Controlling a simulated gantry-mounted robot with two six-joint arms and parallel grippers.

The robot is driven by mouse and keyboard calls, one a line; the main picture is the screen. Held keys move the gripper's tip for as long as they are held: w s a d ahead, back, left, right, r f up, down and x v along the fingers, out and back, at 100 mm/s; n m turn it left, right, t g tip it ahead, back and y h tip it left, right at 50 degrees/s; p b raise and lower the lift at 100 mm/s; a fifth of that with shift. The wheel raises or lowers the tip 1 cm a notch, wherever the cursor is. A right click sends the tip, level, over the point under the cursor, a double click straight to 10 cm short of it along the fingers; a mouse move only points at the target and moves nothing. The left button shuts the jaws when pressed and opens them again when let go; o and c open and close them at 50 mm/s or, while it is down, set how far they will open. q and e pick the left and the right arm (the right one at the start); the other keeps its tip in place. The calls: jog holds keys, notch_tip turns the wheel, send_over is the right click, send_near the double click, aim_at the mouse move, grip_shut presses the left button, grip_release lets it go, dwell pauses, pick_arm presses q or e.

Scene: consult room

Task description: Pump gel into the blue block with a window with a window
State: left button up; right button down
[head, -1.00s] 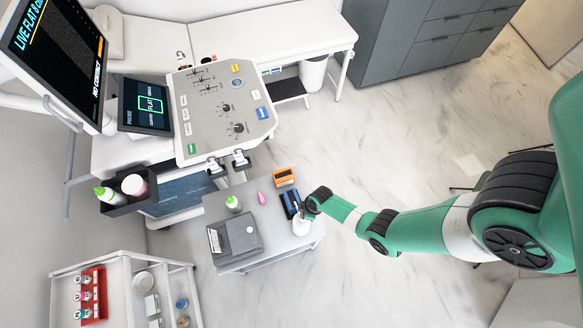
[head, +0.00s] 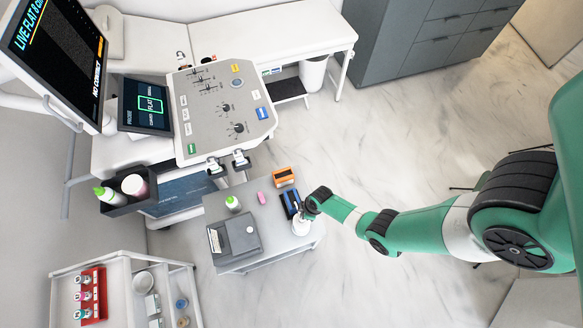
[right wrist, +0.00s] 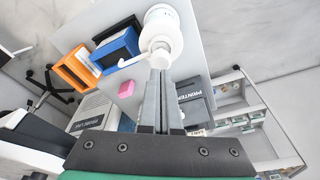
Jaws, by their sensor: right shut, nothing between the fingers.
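The blue block with a window (head: 290,201) stands on the small grey table, and it also shows in the right wrist view (right wrist: 116,48). A white pump bottle (head: 300,228) stands beside it. In the right wrist view the bottle (right wrist: 167,28) has its spout pointing toward the blue block. My right gripper (right wrist: 159,66) is shut and empty, its fingertips at the pump head; I cannot tell whether they press it. In the head view the right gripper (head: 306,212) partly covers the bottle. I see no gel. My left gripper is not in view.
An orange block (head: 284,177) and a pink block (head: 262,198) are near the blue block. A grey printer (head: 236,238) and a green-capped bottle (head: 233,203) share the table (head: 285,256). The ultrasound console (head: 205,130) stands behind. Open floor lies right.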

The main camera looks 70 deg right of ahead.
jog(key=shift+f, duration=0.15)
dwell(0.4)
jog(key=shift+f+b, duration=1.35)
jog(key=shift+b, duration=0.1)
jog(key=shift+r, duration=0.1)
jog(key=shift+r+p, duration=1.4)
jog(key=shift+p, duration=0.05)
notch_tip(320, 180, up, 6)
jog(key=p, duration=0.5)
jog(key=shift+p, duration=0.4)
